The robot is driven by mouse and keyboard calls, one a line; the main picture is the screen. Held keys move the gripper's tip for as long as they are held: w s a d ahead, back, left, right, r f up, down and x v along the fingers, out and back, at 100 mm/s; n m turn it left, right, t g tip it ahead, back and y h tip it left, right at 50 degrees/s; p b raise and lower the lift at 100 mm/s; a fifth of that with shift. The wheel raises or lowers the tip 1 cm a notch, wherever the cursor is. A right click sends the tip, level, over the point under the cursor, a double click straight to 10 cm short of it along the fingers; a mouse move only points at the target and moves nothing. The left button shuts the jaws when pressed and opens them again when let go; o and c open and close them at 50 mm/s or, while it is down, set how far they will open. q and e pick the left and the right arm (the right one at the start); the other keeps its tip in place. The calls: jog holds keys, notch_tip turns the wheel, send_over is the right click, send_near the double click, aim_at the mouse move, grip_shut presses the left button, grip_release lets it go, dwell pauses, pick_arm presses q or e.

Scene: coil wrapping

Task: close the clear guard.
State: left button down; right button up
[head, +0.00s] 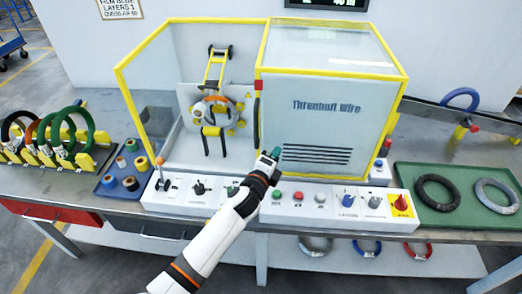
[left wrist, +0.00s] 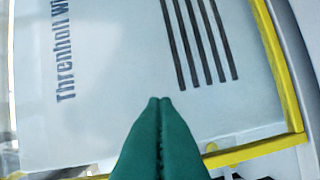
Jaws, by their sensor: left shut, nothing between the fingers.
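The clear guard (head: 330,45) has a yellow frame and stands at the right, over the grey housing marked with a wire maker's name. The wrapping chamber (head: 185,75) to its left is uncovered in front, with a ring-shaped head and yellow rollers inside. A red and black upright piece (head: 257,98) sits at the guard's left edge. My left gripper (head: 276,153) is shut and empty, in front of the guard's lower left part. In the left wrist view its green fingertips (left wrist: 159,101) meet before the panel and yellow frame (left wrist: 278,75); contact is unclear.
A control panel (head: 325,197) with buttons and knobs runs below the guard. Rolls of tape (head: 130,183) and a rack of coils (head: 60,135) stand left. A green tray (head: 460,200) with two coils lies right.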

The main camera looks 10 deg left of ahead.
aim_at(267, 140)
pick_arm(q)
jog(key=a+p, duration=0.1)
jog(key=a, duration=0.1)
jog(key=a+r, duration=0.1)
jog(key=shift+s+a+p, duration=0.15)
jog(key=shift+a+p, duration=0.2)
jog(key=shift+a, duration=0.2)
jog(key=shift+f, duration=0.15)
jog(key=shift+a, duration=0.3)
jog(key=s+a+b, duration=0.1)
jog(key=a+b, duration=0.4)
jog(key=a, duration=3.1)
